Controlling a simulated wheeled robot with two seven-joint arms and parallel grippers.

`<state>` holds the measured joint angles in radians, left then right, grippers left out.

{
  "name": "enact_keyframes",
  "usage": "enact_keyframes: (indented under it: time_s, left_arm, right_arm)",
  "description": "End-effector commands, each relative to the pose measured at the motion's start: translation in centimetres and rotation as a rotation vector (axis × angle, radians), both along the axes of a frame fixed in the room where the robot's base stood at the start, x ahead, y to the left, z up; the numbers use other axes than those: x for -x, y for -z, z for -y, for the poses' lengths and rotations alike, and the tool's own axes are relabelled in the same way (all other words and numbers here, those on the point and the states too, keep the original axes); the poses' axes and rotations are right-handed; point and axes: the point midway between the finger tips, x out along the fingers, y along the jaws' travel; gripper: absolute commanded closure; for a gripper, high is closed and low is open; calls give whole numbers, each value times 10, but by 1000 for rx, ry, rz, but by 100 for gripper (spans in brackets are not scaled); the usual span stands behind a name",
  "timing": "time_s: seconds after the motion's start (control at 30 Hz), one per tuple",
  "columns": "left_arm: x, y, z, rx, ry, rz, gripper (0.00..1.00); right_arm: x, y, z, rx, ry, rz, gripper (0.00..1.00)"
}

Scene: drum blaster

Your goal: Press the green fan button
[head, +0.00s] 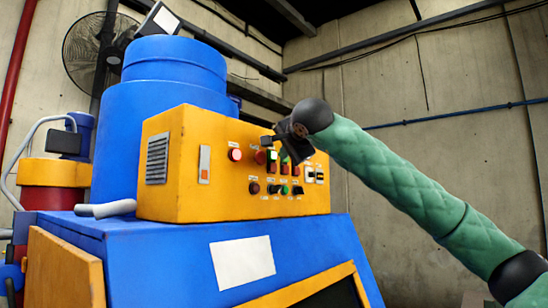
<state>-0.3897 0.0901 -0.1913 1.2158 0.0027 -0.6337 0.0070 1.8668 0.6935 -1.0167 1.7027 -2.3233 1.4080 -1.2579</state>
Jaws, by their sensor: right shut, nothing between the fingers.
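The yellow control box (205,170) sits on top of the blue machine and carries several small buttons and switches on its front panel. A green button (284,190) sits in the lower row. A green element (272,155) sits in the upper row, close below my gripper. The labels are too small to read, so I cannot tell which one is the fan button. My right gripper (269,142) is shut and empty, at the upper part of the panel, and hides some of the upper controls. I cannot tell whether it touches the panel. My left gripper is not in view.
The blue machine body (150,260) fills the lower left, with a blue drum (165,80) behind the box. A grey handle (105,209) sticks out at the left. A wall fan (95,50) hangs at the upper left.

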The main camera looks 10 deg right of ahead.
Motion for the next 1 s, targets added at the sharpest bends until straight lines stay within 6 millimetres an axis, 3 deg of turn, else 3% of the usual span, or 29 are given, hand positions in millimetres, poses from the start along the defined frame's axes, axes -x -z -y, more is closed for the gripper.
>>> enact_keyframes:
  time_s: [0.73,1.0]
  left_arm:
    - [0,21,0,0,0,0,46]
    - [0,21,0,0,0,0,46]
  right_arm:
    - [37,1,29,0,0,1,100]
    - [40,0,31,0,0,0,100]
